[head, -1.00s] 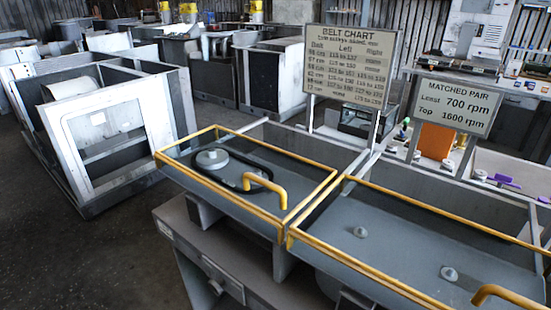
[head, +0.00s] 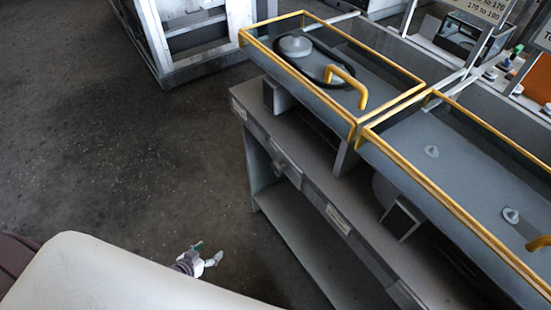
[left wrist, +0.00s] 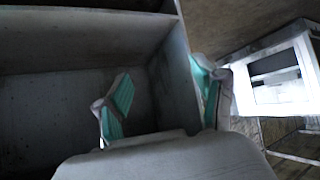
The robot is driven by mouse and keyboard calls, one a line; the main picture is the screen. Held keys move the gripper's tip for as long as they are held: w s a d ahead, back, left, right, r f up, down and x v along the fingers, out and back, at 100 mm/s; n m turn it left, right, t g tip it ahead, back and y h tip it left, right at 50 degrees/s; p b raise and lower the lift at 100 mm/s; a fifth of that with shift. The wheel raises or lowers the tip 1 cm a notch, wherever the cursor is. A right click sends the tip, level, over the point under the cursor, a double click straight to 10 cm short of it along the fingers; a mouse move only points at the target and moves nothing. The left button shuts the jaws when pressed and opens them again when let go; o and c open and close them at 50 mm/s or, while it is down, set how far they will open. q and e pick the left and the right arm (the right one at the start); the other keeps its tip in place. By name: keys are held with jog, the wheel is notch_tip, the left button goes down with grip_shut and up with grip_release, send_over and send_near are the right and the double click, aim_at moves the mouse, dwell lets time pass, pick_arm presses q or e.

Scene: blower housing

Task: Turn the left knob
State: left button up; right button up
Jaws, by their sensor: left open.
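A small grey knob (head: 279,162) sits on the front panel of the grey bench, below the left yellow-framed housing. It is small and dim, so its pointer direction cannot be told. My left gripper (head: 204,257) is low in front of the bench, over the dark floor, apart from the knob. In the left wrist view my left gripper (left wrist: 160,95) has its two green-padded fingers spread with nothing between them. The bench's grey inner panels (left wrist: 60,110) lie beyond the fingers; no knob is recognisable there. My right gripper is not in view.
The left housing (head: 345,88) holds a pulley (head: 295,46) and black belt (head: 313,72) under a yellow-handled (head: 350,83) cover. The right housing (head: 470,165) has two small stubs. The bench's lower shelf (head: 265,185) is open. Floor (head: 120,150) left of it is clear.

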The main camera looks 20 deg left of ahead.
pick_arm(q)
jog(key=w+d+r+t+h, duration=0.1)
jog(key=w+r, duration=0.2)
jog(key=r, duration=0.2)
jog(key=w+r+t+h, duration=0.1)
jog(key=w+r+t, duration=0.15)
jog(key=r, duration=0.25)
jog(key=m+t+h+p, duration=0.1)
jog(key=m+h+p, duration=0.1)
jog(key=h, duration=0.5)
send_near(274, 169)
jog(key=p+x, duration=0.1)
jog(key=x, duration=0.9)
jog(key=shift+w+r, duration=0.1)
jog(key=c, duration=1.1)
jog(key=shift+c, duration=0.2)
